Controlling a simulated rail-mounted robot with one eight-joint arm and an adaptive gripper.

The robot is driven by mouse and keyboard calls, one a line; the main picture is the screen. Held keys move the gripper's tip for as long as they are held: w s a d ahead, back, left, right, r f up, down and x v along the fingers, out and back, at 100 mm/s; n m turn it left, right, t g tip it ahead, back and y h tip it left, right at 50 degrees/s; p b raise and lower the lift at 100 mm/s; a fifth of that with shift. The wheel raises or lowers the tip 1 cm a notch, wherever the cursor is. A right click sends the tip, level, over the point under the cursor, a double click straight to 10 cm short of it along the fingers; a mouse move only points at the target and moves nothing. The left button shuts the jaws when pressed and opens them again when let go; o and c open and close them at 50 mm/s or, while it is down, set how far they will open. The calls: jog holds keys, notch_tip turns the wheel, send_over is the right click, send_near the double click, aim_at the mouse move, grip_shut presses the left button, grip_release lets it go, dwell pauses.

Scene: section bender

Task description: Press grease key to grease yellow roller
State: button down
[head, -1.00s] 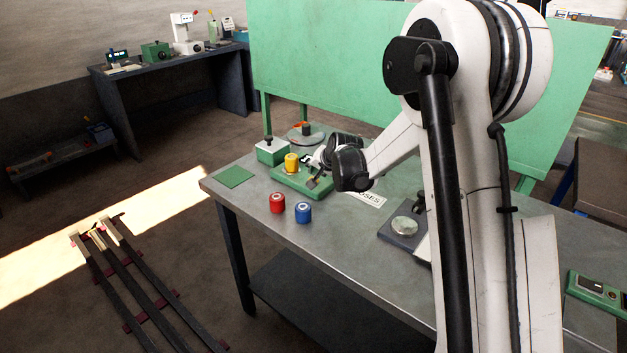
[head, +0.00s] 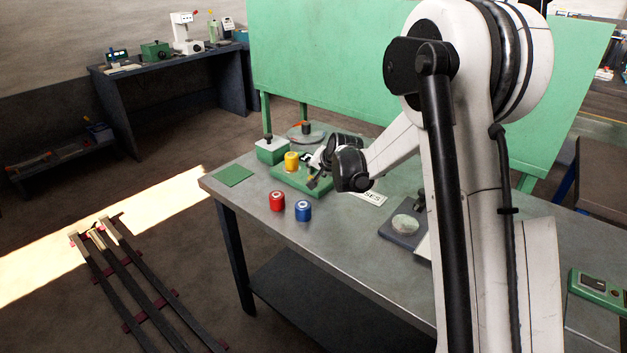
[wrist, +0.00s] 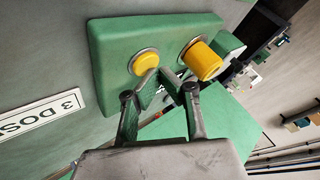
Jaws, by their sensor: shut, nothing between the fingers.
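The yellow roller (head: 291,161) stands on a green base (head: 290,179) on the bench. In the wrist view the yellow roller (wrist: 204,61) sits in a metal ring at the right of the green base (wrist: 112,45). A low round yellow button, seemingly the grease key (wrist: 146,63), sits in a ring to its left. My gripper (wrist: 161,77) is shut and empty. Its fingertips are right by the key's lower right edge; I cannot tell whether they touch it. In the head view my gripper (head: 314,182) is over the base's right part, hiding the key.
A red roller (head: 277,201) and a blue roller (head: 303,211) stand in front of the base. A green box with a black knob (head: 272,150) is behind it. A "3 DOSES" sign (wrist: 42,116) lies beside the base. A green mat (head: 234,176) is at the bench's left end.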

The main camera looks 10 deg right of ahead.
jog(key=shift+f+b, duration=0.4)
dwell(0.8)
jog(key=shift+r, duration=0.15)
jog(key=shift+r+p, duration=0.3)
jog(key=shift+r, duration=0.4)
jog(key=shift+r+p, duration=1.15)
jog(key=shift+r, duration=1.35)
